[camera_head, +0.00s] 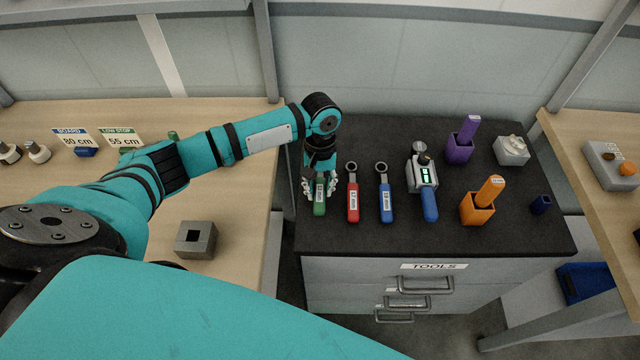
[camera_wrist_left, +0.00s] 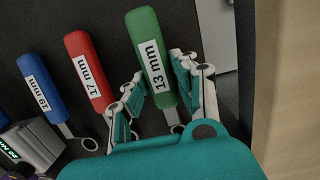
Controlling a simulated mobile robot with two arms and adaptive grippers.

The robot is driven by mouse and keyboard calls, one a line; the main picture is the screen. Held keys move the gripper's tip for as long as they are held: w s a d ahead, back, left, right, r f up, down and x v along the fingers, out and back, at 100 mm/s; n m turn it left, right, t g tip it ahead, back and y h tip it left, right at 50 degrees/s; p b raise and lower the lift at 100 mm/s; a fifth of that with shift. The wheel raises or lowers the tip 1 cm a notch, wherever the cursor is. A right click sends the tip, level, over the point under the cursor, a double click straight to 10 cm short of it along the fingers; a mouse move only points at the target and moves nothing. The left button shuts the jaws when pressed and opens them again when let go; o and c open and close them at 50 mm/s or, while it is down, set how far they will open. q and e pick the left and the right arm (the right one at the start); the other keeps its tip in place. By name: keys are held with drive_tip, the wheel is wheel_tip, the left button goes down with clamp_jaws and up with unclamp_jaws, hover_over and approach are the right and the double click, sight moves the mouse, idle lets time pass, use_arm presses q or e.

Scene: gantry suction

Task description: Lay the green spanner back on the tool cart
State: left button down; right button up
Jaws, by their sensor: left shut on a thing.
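The green spanner (camera_head: 319,199) is at the left end of the black top of the tool cart (camera_head: 400,242), in line with the other spanners. My left gripper (camera_head: 319,189) is over it with its fingers on both sides of the handle. In the left wrist view the green spanner (camera_wrist_left: 151,62), labelled 13 mm, sits between the fingers of my left gripper (camera_wrist_left: 165,88). The gripper is shut on it. Whether the spanner touches the cart top cannot be told. Its ring end is partly hidden by the gripper. My right gripper is not in view.
A red spanner (camera_head: 353,200) and a blue spanner (camera_head: 385,201) lie just right of the green one. A torque tool (camera_head: 424,180), a purple holder (camera_head: 460,148) and an orange holder (camera_head: 478,210) stand farther right. A wooden bench (camera_head: 240,225) borders the cart on the left.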

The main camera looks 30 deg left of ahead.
sight(321, 182)
use_arm(q)
drive_tip(key=shift+f, duration=0.15)
drive_tip(key=c, duration=1)
unclamp_jaws()
drive_tip(key=shift+c, duration=0.2)
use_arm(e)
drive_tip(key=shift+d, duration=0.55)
use_arm(q)
wheel_tip(321, 182, up, 12)
drive_tip(key=w+b, duration=0.1)
drive_tip(key=shift+w+a+b, duration=0.2)
drive_tip(key=shift+a+b, duration=0.05)
drive_tip(key=shift+b, duration=0.1)
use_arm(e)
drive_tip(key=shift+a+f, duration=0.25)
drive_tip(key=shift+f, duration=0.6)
